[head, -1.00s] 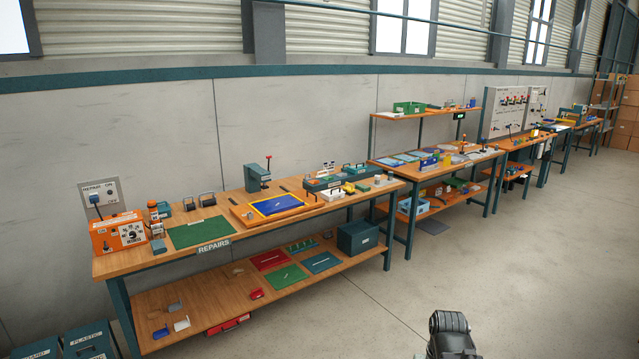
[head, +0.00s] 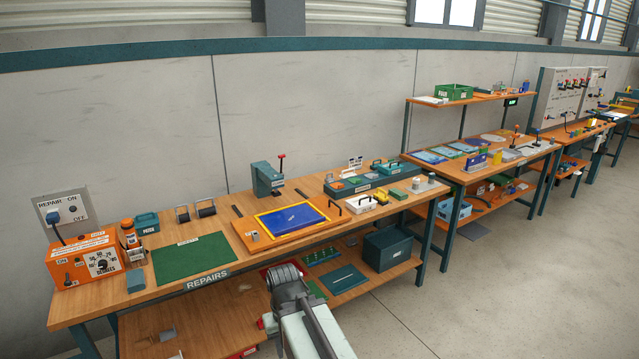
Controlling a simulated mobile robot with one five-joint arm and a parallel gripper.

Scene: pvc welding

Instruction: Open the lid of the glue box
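No label that I can read names a glue box, so I cannot tell for sure which box it is. On the repairs bench, a small white box (head: 361,204) with a dark handle stands right of the blue mat. A dark teal closed box (head: 388,249) with a small label sits on the lower shelf at its right end. A grey link and dark joint of my arm show at the bottom middle, in front of the bench. No gripper fingers can be made out.
The repairs bench (head: 110,292) holds an orange heater unit (head: 85,258), a green mat (head: 190,258), a framed blue mat (head: 292,218), a teal press (head: 266,178) and a teal tray (head: 345,188). Another bench (head: 480,178) stands to the right. The floor (head: 500,290) at the right is clear.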

